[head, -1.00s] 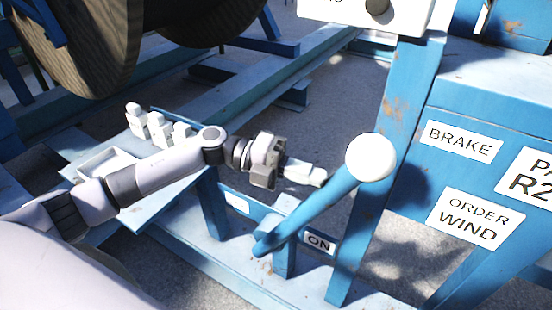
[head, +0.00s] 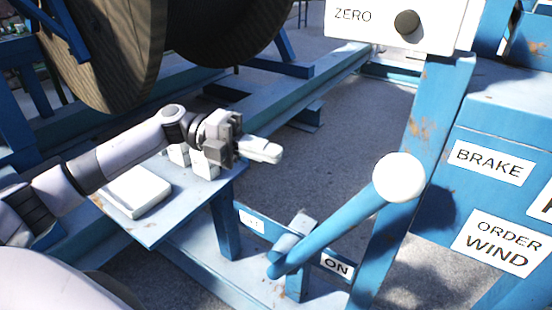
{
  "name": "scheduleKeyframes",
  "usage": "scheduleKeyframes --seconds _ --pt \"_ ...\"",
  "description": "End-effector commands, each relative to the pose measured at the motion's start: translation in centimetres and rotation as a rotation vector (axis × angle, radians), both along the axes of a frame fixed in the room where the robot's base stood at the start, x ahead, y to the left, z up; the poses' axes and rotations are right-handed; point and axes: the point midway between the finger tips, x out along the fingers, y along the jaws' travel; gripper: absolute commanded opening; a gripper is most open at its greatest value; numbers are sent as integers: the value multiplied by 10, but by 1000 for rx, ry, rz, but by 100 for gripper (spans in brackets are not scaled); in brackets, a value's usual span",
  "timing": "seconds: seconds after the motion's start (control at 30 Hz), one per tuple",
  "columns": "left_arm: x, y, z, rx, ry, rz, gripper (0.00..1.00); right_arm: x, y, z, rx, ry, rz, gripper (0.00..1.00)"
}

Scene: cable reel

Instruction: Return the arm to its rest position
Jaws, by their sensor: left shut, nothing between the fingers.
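My left gripper (head: 264,151) is shut and empty, with its white fingers pointing right. It is in the air by the right edge of the blue shelf (head: 155,228), up and to the left of the brake lever. The blue brake lever (head: 335,230) with its white round knob (head: 398,177) slants up to the right. The gripper is clear of the lever and its knob. My right gripper is not in view.
A white tray (head: 137,192) and white blocks (head: 205,165), partly hidden by my arm, are on the shelf. Large wooden reels (head: 105,50) stand behind. A blue post (head: 425,120) carries a white ZERO box (head: 365,28). Grey floor lies open behind the lever.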

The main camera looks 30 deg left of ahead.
Motion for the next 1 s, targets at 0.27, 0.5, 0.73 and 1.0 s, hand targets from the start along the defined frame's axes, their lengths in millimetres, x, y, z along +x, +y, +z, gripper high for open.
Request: scheduleKeyframes --seconds 0.27,0.5,0.73,1.0 --pt "0 0 0 0 0 1 0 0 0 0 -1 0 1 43" --pt "0 -4 -2 -17 8 5 0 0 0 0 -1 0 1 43" --pt "7 -41 -30 -262 141 138 0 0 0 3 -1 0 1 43" --pt "11 -61 -98 -623 494 510 0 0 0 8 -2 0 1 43"
